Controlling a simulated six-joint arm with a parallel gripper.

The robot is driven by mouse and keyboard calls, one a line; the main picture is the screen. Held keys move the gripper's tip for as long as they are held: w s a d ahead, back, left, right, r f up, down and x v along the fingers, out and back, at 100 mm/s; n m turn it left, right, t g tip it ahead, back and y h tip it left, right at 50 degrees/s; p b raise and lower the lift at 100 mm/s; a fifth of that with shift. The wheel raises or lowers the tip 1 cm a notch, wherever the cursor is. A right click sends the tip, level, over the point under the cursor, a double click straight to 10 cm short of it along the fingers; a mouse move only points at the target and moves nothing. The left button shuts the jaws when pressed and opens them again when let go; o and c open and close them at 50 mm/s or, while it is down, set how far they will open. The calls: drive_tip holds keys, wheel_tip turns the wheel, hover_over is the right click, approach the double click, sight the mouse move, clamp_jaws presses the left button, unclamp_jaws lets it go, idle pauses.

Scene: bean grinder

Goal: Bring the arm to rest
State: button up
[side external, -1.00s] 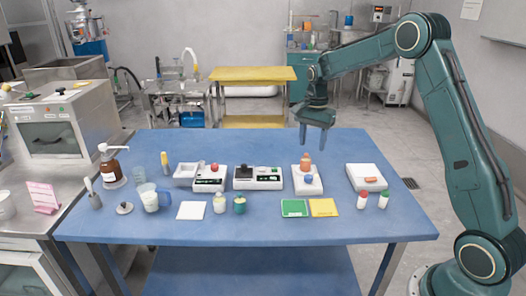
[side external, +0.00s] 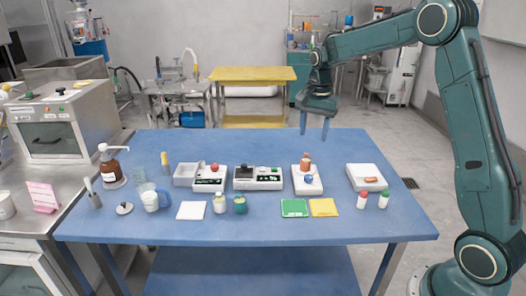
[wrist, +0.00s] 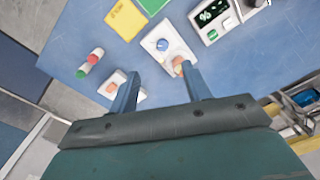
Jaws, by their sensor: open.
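My gripper (side external: 315,124) hangs above the far right part of the blue table (side external: 270,225), pointing down. Its two fingers are apart with nothing between them. The fingers also show in the wrist view (wrist: 163,92), with the table below them. Below and just in front of the gripper stands a white device (side external: 307,184) with an orange-brown object (side external: 305,160) and a blue knob (side external: 308,179) on it. The gripper is clear of everything on the table.
Two white machines with dark panels (side external: 258,178) (side external: 207,178) stand left of the gripper. A white box (side external: 366,177) and two small capped jars (side external: 383,199) are at the right. Green and yellow cards (side external: 323,207) lie in front. The bottle (side external: 110,166) and cups stand left.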

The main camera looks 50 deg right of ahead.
drive_tip(key=s+a+r+n+t, duration=0.2)
drive_tip(key=s+a+r+n, duration=0.5)
drive_tip(key=s+a+r, duration=0.45)
drive_tip(key=s+a+f+n+t, duration=0.1)
drive_tip(key=s+a+n, duration=0.1)
drive_tip(key=s, duration=0.6)
drive_tip(key=s+a+f+n+t, duration=0.2)
drive_tip(key=s+n, duration=0.3)
drive_tip(key=s, duration=0.4)
drive_tip(key=shift+s+a+n, duration=0.15)
drive_tip(key=shift+a+n, duration=0.15)
drive_tip(key=shift+a, duration=0.05)
